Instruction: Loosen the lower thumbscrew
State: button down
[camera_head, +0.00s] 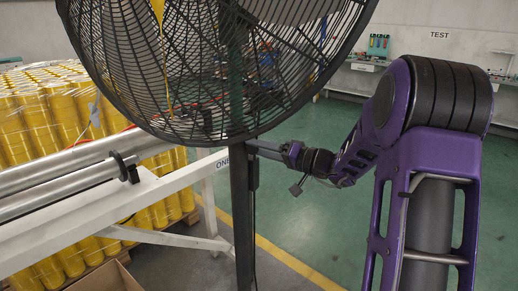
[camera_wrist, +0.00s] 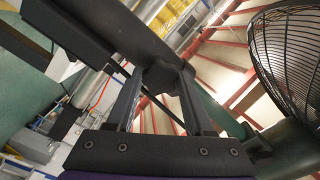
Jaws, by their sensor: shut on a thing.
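A dark pedestal fan (camera_head: 215,60) stands close in front in the head view, its pole (camera_head: 241,215) running down below the cage. My gripper (camera_head: 257,148) reaches in from the right and meets the pole just under the cage. In the wrist view my gripper (camera_wrist: 163,82) is shut on a dark thumbscrew (camera_wrist: 165,72) at the pole, which crosses tilted beyond the fingertips. The thumbscrew is hidden in the head view. Its thread and how far it is turned cannot be seen.
The fan cage (camera_wrist: 292,60) is close on the right in the wrist view. A white frame (camera_head: 110,215) with metal tubes (camera_head: 75,175) stands left of the pole. Yellow rolls (camera_head: 40,120) are stacked behind it. The green floor at right is clear.

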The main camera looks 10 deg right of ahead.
jog(key=shift+c, duration=1.4)
grip_release()
jog(key=shift+d, duration=0.1)
jog(key=v, duration=1.7)
jog(key=shift+s, duration=0.25)
